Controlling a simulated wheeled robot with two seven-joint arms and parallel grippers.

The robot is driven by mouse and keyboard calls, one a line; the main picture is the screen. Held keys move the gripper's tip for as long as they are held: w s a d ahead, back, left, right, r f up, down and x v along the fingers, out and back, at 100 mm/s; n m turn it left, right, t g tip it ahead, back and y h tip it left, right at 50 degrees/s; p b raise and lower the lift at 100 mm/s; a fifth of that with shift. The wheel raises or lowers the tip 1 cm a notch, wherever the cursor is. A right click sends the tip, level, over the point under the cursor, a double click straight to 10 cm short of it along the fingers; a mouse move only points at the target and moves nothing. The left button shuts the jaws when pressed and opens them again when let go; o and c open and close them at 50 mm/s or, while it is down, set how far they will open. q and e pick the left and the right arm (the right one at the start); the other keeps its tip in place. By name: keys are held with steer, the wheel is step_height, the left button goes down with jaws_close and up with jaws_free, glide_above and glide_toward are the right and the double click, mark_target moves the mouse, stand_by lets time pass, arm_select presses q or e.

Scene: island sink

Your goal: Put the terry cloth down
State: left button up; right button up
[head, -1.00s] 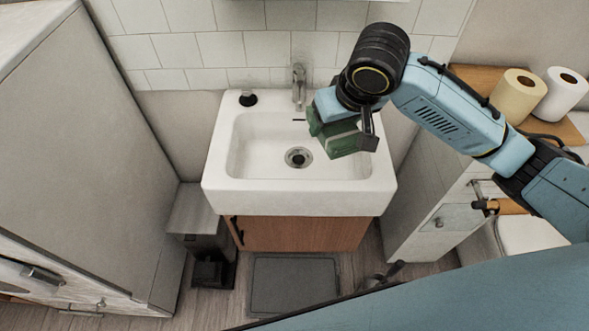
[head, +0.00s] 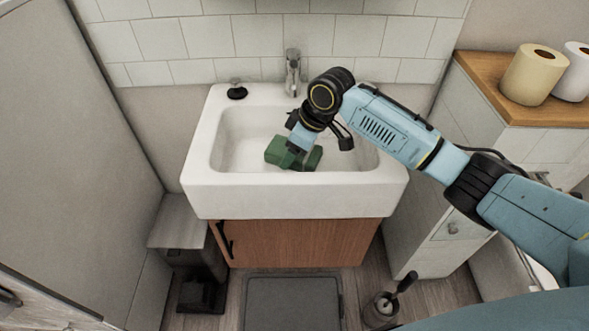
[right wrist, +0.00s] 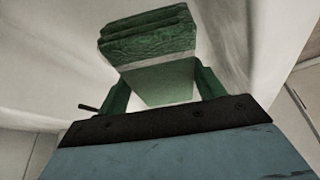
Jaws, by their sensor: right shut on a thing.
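The terry cloth (head: 277,152) is a dark green folded block in the head view, inside the white sink basin (head: 230,150). My right gripper (head: 294,156) reaches down into the basin and is shut on the cloth. In the right wrist view the cloth (right wrist: 150,40) stands out beyond the fingers, its stacked folds at the far end and a pale band across it. The fingers of my right gripper (right wrist: 160,88) hold it from both sides. I cannot tell whether the cloth touches the basin. The gripper hides part of it. My left gripper is not in view.
A metal faucet (head: 292,72) stands behind the basin, with a black stopper-like item (head: 237,91) on the rim. Paper rolls (head: 531,75) stand on the wooden-topped cabinet at right. The basin's left side is clear.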

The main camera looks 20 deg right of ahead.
step_height(320, 180, down, 5)
steer(key=shift+r+b, duration=0.15)
steer(key=shift+b, duration=0.5)
steer(key=shift+f, duration=0.25)
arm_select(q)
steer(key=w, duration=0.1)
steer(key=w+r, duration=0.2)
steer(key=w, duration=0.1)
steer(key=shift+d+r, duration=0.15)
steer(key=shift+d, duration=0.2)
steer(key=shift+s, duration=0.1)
arm_select(e)
steer(key=o, duration=0.9)
